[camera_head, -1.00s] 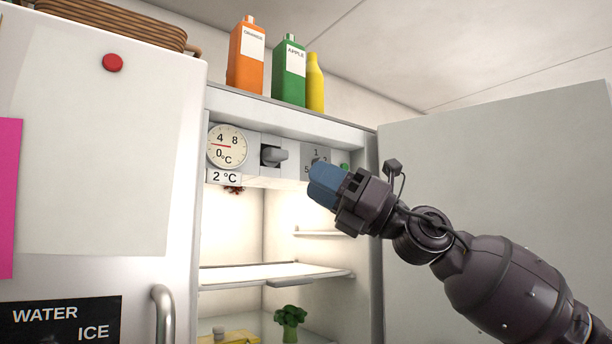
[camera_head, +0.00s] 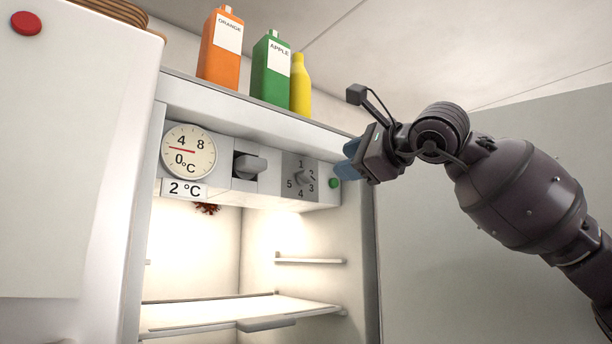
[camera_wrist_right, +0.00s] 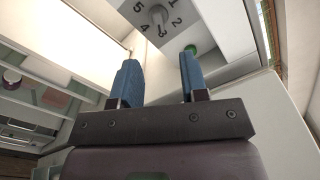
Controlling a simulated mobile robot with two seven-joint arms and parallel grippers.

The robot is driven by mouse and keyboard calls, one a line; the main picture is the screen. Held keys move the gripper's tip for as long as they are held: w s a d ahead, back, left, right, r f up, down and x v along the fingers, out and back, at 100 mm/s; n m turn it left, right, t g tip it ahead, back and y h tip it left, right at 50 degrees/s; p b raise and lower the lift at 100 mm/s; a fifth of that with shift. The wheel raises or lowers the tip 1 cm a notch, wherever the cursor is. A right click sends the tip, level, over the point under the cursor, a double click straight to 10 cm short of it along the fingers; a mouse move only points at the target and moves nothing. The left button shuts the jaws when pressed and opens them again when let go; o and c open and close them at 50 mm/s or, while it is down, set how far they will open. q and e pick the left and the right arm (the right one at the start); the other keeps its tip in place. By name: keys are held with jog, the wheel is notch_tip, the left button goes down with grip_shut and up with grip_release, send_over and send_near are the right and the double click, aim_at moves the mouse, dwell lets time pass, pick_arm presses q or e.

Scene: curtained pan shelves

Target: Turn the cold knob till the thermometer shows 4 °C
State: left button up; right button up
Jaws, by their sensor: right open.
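The cold knob (camera_head: 305,178) is a small grey knob on a dial plate numbered 1 to 5, in the strip at the top of the open fridge. It also shows in the right wrist view (camera_wrist_right: 158,17), beyond the fingers. The round thermometer (camera_head: 188,151) is left of it; the label below (camera_head: 184,189) reads 2 °C. My right gripper (camera_head: 350,160) has blue fingers and is right of the knob, apart from it. In the right wrist view its fingers (camera_wrist_right: 158,78) are open with nothing between them. My left gripper is not in view.
A grey block-like fitting (camera_head: 249,166) sits between thermometer and knob. A green button (camera_head: 333,183) is just right of the dial plate, near my right fingers. Orange (camera_head: 221,50), green (camera_head: 270,70) and yellow (camera_head: 300,88) bottles stand on top. A shelf (camera_head: 230,312) is below.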

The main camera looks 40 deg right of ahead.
aim_at(310, 175)
jog(key=w, duration=0.7)
jog(key=w+p, duration=0.1)
jog(key=w, duration=0.3)
jog(key=shift+w+a+f, duration=0.15)
jog(key=shift+a, duration=0.2)
jog(key=c, duration=0.6)
